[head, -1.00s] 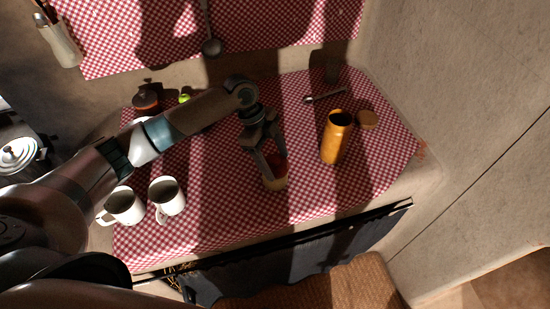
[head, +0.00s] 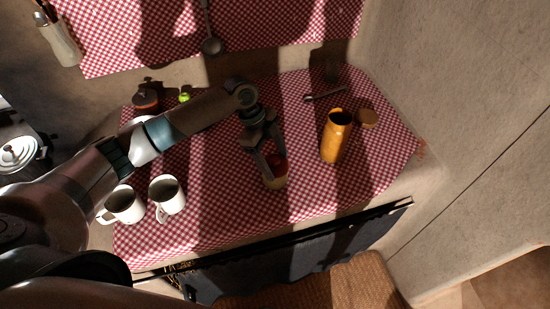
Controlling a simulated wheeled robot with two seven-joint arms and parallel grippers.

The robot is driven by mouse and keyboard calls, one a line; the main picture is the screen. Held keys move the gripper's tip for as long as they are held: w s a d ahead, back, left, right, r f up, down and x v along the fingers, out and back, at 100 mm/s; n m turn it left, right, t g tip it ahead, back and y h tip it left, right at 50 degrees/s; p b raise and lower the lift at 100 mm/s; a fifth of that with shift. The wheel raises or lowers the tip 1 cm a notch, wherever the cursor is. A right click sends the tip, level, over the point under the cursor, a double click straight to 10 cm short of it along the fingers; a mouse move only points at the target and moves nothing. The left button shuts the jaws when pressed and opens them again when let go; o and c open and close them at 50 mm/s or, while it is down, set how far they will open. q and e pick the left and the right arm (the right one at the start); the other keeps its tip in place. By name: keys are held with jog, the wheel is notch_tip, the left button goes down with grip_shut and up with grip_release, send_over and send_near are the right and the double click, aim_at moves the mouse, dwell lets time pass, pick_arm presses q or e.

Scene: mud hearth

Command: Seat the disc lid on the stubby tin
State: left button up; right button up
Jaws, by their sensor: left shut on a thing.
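My left gripper (head: 271,166) points down over the middle of the checked cloth. Its fingers are shut on a small red round piece (head: 278,164), which looks like the disc lid and is partly hidden by the fingers. My right gripper is not in view.
A tall orange canister (head: 336,140) stands right of the gripper, with a brown round piece (head: 367,118) beside it. Two white mugs (head: 167,195) stand at left. A dark jar (head: 146,101) and a green item (head: 184,97) are behind my arm. The front right cloth is clear.

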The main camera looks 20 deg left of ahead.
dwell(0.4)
pick_arm(q)
jog(key=o, duration=1.4)
jog(key=shift+r, duration=0.1)
jog(key=shift+r+p, duration=3.2)
jog(key=shift+r, duration=0.2)
jog(key=shift+s+f, duration=0.1)
